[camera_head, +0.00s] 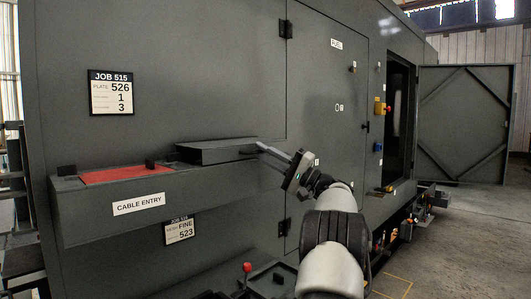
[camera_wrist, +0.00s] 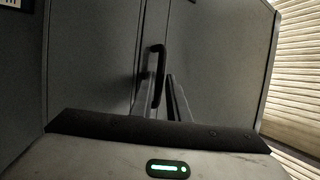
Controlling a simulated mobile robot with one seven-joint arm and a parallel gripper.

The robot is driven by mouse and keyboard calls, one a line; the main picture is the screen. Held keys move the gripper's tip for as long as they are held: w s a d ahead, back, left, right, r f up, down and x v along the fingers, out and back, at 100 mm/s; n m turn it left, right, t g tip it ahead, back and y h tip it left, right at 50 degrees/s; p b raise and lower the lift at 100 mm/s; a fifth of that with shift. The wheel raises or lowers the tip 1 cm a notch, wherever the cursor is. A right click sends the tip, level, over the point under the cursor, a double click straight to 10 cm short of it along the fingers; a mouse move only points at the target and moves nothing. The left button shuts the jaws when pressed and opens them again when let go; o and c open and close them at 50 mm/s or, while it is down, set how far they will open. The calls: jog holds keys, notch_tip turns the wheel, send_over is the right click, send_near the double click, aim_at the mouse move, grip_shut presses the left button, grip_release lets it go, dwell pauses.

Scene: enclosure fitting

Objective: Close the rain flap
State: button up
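A grey box labelled CABLE ENTRY (camera_head: 138,204) juts from the enclosure wall in the head view. A flat grey lid (camera_head: 215,149), which looks like the rain flap, lies over its right part. The left part of the top shows a bare red surface (camera_head: 115,174). My gripper (camera_head: 264,149) is at the right end of the lid, fingers pointing left. In the wrist view, a black handle (camera_wrist: 158,60) stands on a grey surface between my two fingers (camera_wrist: 159,88). The fingers are apart, with a gap beside the handle. Whether either finger touches it I cannot tell.
A closed grey door (camera_head: 327,110) is right of my gripper. An open doorway (camera_head: 398,120) and a swung-out braced door (camera_head: 465,125) are farther right. A red-knobbed lever (camera_head: 247,267) stands below.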

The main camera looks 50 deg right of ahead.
dwell(0.4)
jog(key=p+v, duration=0.1)
jog(key=v, duration=1.6)
jog(key=shift+s, duration=0.2)
jog(key=shift+w, duration=0.1)
